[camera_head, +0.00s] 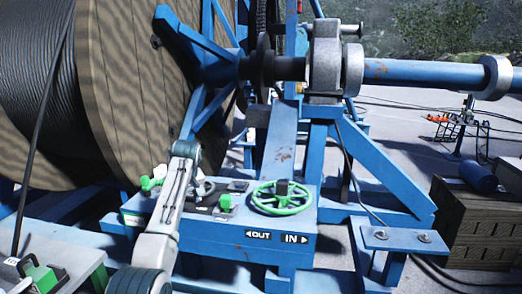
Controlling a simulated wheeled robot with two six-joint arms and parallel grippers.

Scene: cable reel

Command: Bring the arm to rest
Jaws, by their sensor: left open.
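My left arm, in pale grey links, rises from the bottom edge left of centre and bends in front of a blue control box (215,238). My left gripper (204,188) is small and dark at the far side of the bend, above the box top. It is partly hidden by my arm, and I see nothing held in it. It is left of the green handwheel (282,196) and apart from it. My right gripper does not show.
A large wooden cable reel (128,85) fills the upper left, with a blue shaft (425,74) running right. Green levers (152,179) stand near my arm. A blue frame and wooden block (485,225) are at the right. Open concrete lies behind.

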